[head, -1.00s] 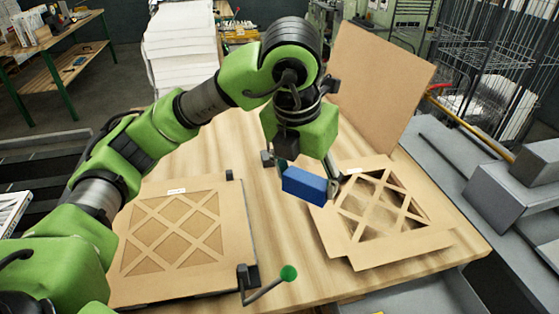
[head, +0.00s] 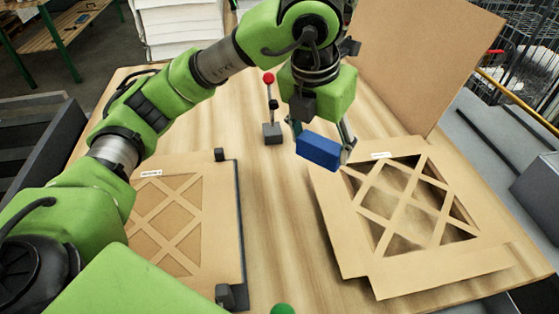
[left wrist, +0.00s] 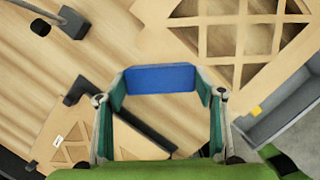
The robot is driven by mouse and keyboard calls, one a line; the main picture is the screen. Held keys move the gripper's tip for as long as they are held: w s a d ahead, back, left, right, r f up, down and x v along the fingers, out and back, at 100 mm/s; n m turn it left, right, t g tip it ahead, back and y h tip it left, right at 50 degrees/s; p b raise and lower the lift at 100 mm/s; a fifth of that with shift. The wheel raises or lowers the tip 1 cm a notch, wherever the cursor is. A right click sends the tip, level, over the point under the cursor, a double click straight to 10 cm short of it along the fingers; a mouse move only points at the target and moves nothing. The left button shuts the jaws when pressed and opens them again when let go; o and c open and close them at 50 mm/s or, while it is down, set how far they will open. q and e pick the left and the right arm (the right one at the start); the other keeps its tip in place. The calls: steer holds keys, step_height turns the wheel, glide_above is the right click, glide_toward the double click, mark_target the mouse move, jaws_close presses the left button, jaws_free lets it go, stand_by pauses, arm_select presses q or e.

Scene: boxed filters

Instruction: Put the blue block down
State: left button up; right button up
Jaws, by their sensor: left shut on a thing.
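The blue block (head: 320,151) is held by my left gripper (head: 321,140) above the wooden table (head: 280,215), near the upper left corner of the right-hand filter box. In the left wrist view the block (left wrist: 160,79) sits between the two fingertips, and the gripper (left wrist: 162,84) is shut on it. The table surface shows below and around it. How high the block is above the table is hard to tell. My right gripper is not in view.
A lattice-topped cardboard filter box (head: 410,215) lies at the right with its lid (head: 425,60) upright behind. Another filter box (head: 165,215) lies at the left in a dark fixture. A red-knobbed lever (head: 268,79) stands at the back. Bare table runs between the boxes.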

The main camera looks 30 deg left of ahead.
arm_select(q)
steer(key=w+a+f+p, duration=0.1)
steer(key=a+f, duration=0.1)
steer(key=a, duration=0.1)
steer(key=w+a+f, duration=0.2)
steer(key=a+f, duration=0.1)
steer(key=a, duration=0.1)
steer(key=w+a+f+p, duration=0.1)
steer(key=w+a+f, duration=0.1)
steer(key=a+f, duration=0.1)
steer(key=shift+w+a+f+p, duration=0.2)
steer(key=shift+a+p, duration=0.1)
steer(key=shift+a, duration=0.35)
steer(key=shift+w+a+f, duration=0.15)
steer(key=shift+a+f, duration=0.15)
steer(key=shift+f, duration=0.15)
steer(key=f+p, duration=0.2)
steer(key=f, duration=0.1)
steer(key=shift+w+a, duration=0.1)
steer(key=shift+a, duration=0.1)
steer(key=shift+f, duration=0.25)
steer(key=shift+f, duration=0.1)
